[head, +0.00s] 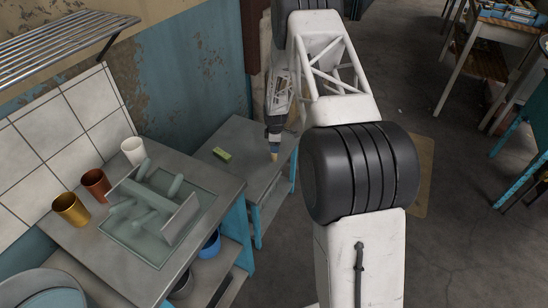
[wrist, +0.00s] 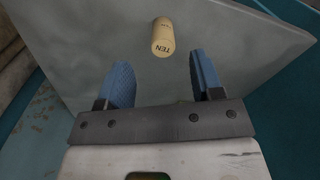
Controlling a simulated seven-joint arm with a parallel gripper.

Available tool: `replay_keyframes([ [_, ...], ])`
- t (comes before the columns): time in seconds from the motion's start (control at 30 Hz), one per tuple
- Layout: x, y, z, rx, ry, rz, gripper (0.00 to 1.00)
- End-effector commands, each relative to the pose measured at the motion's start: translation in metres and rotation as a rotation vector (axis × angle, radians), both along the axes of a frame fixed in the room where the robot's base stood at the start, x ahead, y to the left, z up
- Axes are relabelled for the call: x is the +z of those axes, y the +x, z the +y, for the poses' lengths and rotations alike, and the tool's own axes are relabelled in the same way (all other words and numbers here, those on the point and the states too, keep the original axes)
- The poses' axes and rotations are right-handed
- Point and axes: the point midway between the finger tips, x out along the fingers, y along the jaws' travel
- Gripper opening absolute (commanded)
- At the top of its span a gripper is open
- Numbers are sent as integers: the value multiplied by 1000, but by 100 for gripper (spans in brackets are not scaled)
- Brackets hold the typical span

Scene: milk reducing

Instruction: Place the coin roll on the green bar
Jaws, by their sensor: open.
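The coin roll (wrist: 163,38) is a small tan cylinder marked TEN. In the wrist view it is on the grey tabletop, just beyond my fingertips and roughly centred between them. In the head view the tan coin roll (head: 274,156) shows at the tip of my gripper (head: 273,145). My gripper (wrist: 160,72) is open, with its two blue fingers apart and nothing between them. The green bar (head: 221,154) lies on the same small grey table, to the left of my gripper; it is not in the wrist view.
The small grey table (head: 238,180) is otherwise clear between bar and roll. A nearer, larger bench (head: 150,285) holds a glassy tray (head: 190,190) with greenish cylinders, a gold cup (head: 70,210), a copper cup (head: 95,185) and a white cup (head: 133,151). A blue wall stands behind.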

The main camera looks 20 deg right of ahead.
Motion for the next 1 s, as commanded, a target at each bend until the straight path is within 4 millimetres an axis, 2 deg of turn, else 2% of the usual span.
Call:
replay_keyframes([
  [0.3, -22, 0, 0, 0, 0, 0, 60],
  [0.77, -26, 0, 1, 0, 0, 1, 60],
  [1.0, -43, -1, 3, 0, 1, 2, 60],
])
